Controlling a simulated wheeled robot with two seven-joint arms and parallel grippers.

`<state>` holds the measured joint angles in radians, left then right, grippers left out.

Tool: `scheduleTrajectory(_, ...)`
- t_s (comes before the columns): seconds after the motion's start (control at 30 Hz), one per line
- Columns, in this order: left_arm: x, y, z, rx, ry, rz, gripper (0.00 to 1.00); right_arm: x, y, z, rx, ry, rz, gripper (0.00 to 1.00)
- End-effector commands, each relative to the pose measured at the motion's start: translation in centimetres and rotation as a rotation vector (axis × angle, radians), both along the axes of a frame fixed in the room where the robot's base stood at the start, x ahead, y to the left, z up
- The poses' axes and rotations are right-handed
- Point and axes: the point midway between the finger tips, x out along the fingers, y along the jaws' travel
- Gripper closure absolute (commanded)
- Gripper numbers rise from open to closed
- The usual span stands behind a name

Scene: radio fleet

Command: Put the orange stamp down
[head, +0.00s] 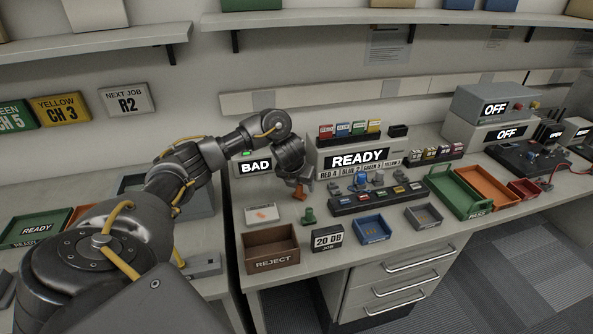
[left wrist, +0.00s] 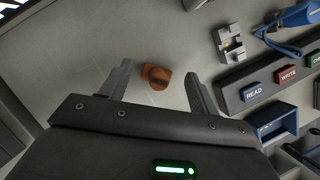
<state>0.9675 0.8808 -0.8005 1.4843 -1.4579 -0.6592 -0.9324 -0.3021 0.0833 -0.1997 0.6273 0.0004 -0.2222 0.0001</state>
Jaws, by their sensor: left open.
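The orange stamp (head: 300,193) is on the grey bench top, directly below my left gripper (head: 297,180) in the head view. In the left wrist view, the orange stamp (left wrist: 157,77) shows between the two spread fingers of my left gripper (left wrist: 161,85), with a visible gap on either side. The gripper is open and holds nothing. Part of the stamp is covered by the gripper in the head view. My right gripper is not in view.
A green stamp (head: 308,216) stands just in front. A white card (head: 262,215) with an orange mark and a brown REJECT bin (head: 271,258) are to the left and front. A dark rack of coloured keys (head: 377,199) is to the right. A READY box (head: 354,159) stands behind.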

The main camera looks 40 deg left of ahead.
Motion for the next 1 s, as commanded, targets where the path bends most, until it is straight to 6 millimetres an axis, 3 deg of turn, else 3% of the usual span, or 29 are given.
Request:
scheduleTrajectory(0.03, -0.3, 0.0, 2.1, 0.004, -0.004, -0.003, 0.38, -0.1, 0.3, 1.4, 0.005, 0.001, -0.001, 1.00)
scheduleTrajectory(0.1, -1.0, -0.1, 3.5, 0.005, -0.004, -0.003, 0.38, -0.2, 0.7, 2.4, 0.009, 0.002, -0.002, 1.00)
scheduleTrajectory(0.4, -2.9, -0.9, 7.7, 0.002, -0.003, -0.003, 0.38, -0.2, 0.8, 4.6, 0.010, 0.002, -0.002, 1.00)
scheduleTrajectory(1.0, -3.5, -1.0, 8.4, 0.000, 0.001, 0.000, 0.38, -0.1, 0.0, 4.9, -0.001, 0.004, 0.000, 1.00)
